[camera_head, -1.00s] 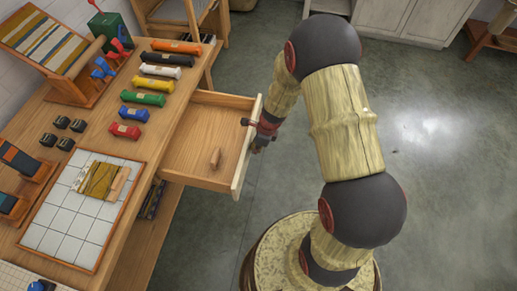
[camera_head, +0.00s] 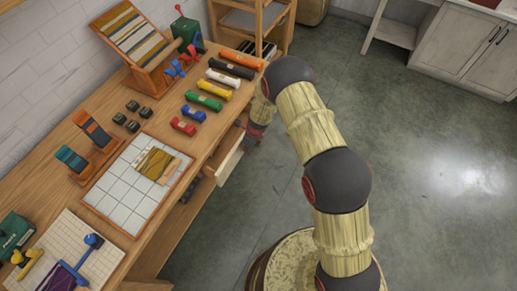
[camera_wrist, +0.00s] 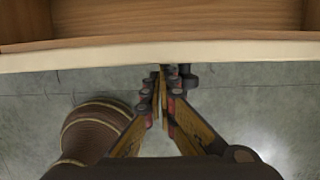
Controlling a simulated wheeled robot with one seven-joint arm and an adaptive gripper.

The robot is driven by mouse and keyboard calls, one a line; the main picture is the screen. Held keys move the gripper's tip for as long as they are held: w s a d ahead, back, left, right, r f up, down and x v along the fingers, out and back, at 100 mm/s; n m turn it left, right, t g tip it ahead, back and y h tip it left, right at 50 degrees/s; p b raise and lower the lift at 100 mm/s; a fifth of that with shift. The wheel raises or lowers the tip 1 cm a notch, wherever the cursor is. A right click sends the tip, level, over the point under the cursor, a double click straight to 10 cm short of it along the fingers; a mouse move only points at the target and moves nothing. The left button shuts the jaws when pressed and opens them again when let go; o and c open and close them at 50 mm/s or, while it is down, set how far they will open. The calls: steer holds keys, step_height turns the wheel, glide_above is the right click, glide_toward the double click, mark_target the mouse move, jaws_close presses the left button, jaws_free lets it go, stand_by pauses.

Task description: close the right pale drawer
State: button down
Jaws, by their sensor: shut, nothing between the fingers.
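The pale drawer (camera_head: 231,156) is under the workbench's front edge and stands out only a little way, with a narrow strip of its inside showing. In the wrist view its pale front edge (camera_wrist: 110,55) runs across the picture, with the wooden inside above it. My gripper (camera_wrist: 161,88) is shut and empty, with its fingertips at the outer side of the drawer front, near a dark handle (camera_wrist: 188,76). I cannot tell whether the fingers touch the front. In the head view my gripper (camera_head: 254,139) is partly hidden by my arm.
The workbench (camera_head: 165,224) holds several coloured wool skeins (camera_head: 203,101), a tiled board (camera_head: 115,185), a loom (camera_head: 135,40) and dark small blocks. A wooden shelf (camera_head: 250,20) stands behind. Grey floor (camera_head: 420,150) lies open to the right.

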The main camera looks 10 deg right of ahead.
mark_target(238, 144)
steer(key=shift+w+a+p, duration=0.7)
steer(key=shift+w+a, duration=0.05)
steer(key=shift+a, duration=0.3)
steer(key=shift+w+a+p, duration=0.7)
steer(key=shift+w+a, duration=0.05)
steer(key=shift+a, duration=0.25)
